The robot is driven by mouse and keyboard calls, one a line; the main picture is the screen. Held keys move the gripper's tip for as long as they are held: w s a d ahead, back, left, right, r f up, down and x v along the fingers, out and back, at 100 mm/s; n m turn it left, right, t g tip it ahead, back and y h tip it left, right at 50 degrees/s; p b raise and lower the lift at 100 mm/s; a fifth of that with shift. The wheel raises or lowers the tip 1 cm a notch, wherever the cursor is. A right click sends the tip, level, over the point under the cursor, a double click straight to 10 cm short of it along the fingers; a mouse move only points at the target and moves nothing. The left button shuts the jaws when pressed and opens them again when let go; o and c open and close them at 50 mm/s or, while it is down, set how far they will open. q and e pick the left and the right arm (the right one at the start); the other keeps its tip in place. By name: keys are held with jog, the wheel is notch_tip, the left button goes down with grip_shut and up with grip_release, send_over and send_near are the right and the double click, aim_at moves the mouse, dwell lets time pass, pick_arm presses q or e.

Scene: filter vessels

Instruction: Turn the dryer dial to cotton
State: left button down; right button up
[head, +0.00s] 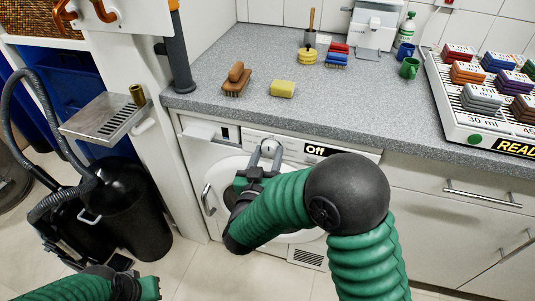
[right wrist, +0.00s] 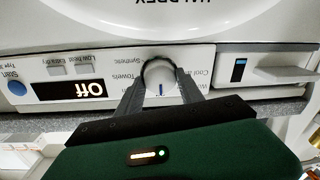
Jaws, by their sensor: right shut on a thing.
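The dryer (head: 230,165) stands under the worktop, with a white front panel and a round door. Its dial (right wrist: 160,80) is a pale round knob with a short blue mark, seen upside down in the right wrist view. My right gripper (head: 264,150) is shut on the dial, one dark finger on each side. The dryer display (head: 318,151) reads "Off", and it also shows in the right wrist view (right wrist: 83,91). Labels such as "Towels" and "Synthetic" ring the dial; others are partly hidden. My left arm's end (head: 140,287) is at the bottom left; its fingers cannot be made out.
A black vacuum cleaner (head: 125,210) stands at left. In the right wrist view, a drawer handle (right wrist: 283,75) lies right of the dial.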

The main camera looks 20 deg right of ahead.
jog(key=shift+a, duration=0.1)
jog(key=shift+m, duration=0.4)
jog(key=m+b, duration=0.2)
jog(key=m, duration=0.1)
jog(key=shift+f, duration=0.15)
jog(key=shift+m+b, duration=1.2)
jog(key=shift+m, duration=1.4)
jog(key=shift+s, duration=0.1)
jog(key=o, duration=1.4)
jog(key=shift+t, duration=0.3)
